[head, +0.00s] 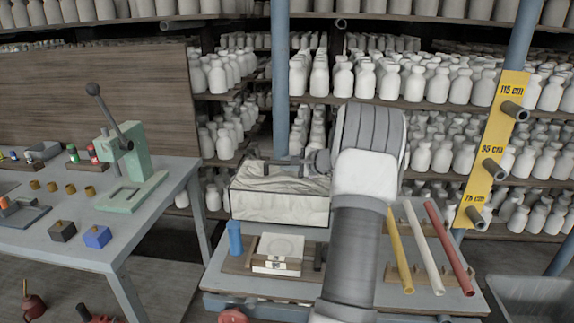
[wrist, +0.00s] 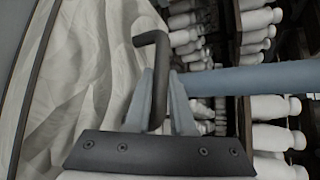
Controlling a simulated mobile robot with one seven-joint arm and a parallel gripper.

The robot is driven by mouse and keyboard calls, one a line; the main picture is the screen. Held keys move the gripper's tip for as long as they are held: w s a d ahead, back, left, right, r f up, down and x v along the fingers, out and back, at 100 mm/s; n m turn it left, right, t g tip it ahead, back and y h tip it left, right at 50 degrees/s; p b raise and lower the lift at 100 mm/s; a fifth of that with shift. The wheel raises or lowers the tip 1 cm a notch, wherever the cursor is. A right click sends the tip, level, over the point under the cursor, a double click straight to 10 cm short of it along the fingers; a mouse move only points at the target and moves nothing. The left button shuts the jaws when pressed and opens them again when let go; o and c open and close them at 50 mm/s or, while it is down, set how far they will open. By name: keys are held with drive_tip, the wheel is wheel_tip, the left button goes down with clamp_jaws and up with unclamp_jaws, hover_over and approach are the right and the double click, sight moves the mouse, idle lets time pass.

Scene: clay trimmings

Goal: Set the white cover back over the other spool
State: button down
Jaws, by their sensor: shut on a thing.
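My gripper (wrist: 161,85) is shut on a dark bent bar (wrist: 158,55) in the wrist view; the bar hooks to the left at its top. In the head view my gripper (head: 318,161) is over the back right of a bin lined with white crumpled sheeting (head: 278,198). The sheeting (wrist: 75,80) fills the left of the wrist view. I cannot make out a white cover in my gripper.
The left table (head: 165,215) also bears a green lever press (head: 135,170) and small blocks. On the front table are a blue cylinder (head: 235,238), a white block (head: 280,248) and yellow, white and red rods (head: 448,247). Bottle-filled shelves and blue posts (head: 280,80) stand behind.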

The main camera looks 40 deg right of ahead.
drive_tip(key=c, duration=0.8)
unclamp_jaws()
drive_tip(key=shift+o, duration=0.2)
drive_tip(key=v, duration=1.2)
drive_tip(key=shift+p, duration=0.4)
